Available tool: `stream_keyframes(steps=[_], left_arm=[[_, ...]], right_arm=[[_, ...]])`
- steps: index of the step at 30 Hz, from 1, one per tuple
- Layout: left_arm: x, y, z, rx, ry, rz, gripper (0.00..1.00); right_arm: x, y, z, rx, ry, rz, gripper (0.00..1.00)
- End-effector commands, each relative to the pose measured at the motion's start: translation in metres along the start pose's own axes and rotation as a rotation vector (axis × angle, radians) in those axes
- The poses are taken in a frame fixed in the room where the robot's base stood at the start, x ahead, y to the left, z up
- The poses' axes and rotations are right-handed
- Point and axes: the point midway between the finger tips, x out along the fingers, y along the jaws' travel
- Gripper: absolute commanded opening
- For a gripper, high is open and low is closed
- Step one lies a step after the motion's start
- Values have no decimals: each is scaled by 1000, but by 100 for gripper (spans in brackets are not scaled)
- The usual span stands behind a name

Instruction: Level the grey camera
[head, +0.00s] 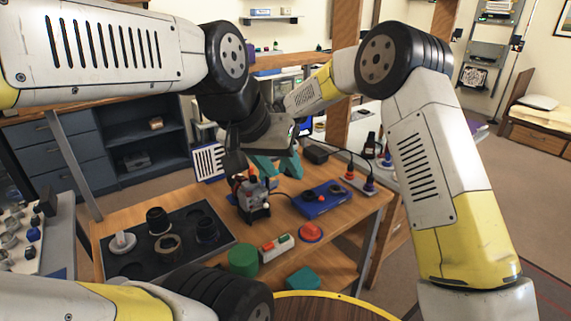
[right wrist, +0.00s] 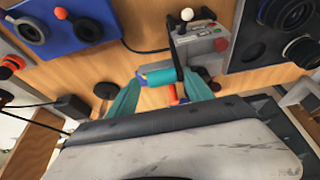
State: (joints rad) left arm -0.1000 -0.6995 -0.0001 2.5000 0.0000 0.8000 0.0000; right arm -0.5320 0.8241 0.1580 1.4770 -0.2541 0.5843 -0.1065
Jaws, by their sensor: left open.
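The grey camera (head: 254,208), a small boxy grey unit with red parts, stands on the wooden bench; I cannot judge its tilt. In the right wrist view a grey unit (right wrist: 207,45) with a white ball knob and red button appears to be the same thing. My left gripper (head: 240,165) is dark, open, and just above and behind it, its tips partly hidden. My right gripper (head: 276,165) shows teal fingers behind the unit. In the right wrist view its fingers (right wrist: 163,88) are apart, with a teal cylinder (right wrist: 157,75) between their tips; whether they grip it is unclear.
A dark tray (head: 190,262) with several lens parts lies to the left. A striped panel (head: 208,161) stands behind.

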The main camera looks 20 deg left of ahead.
Motion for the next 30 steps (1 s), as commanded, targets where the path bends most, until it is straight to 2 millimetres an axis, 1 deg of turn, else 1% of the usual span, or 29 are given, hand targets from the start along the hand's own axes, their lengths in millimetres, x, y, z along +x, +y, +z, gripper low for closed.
stream_keyframes(steps=[14,17,24,27,30], left_arm=[[0,0,0,0,1,0,41],[0,0,0,0,0,0,41],[0,0,0,0,0,0,41],[0,0,0,0,1,0,41],[0,0,0,0,1,0,41]], right_arm=[[-4,-4,-1,-2,-1,-4,56],[-15,-3,-1,-1,1,-3,56],[-56,-3,-1,-1,2,-3,56],[-69,-2,-1,-1,0,-3,56],[-76,-2,-1,-1,0,-3,56]])
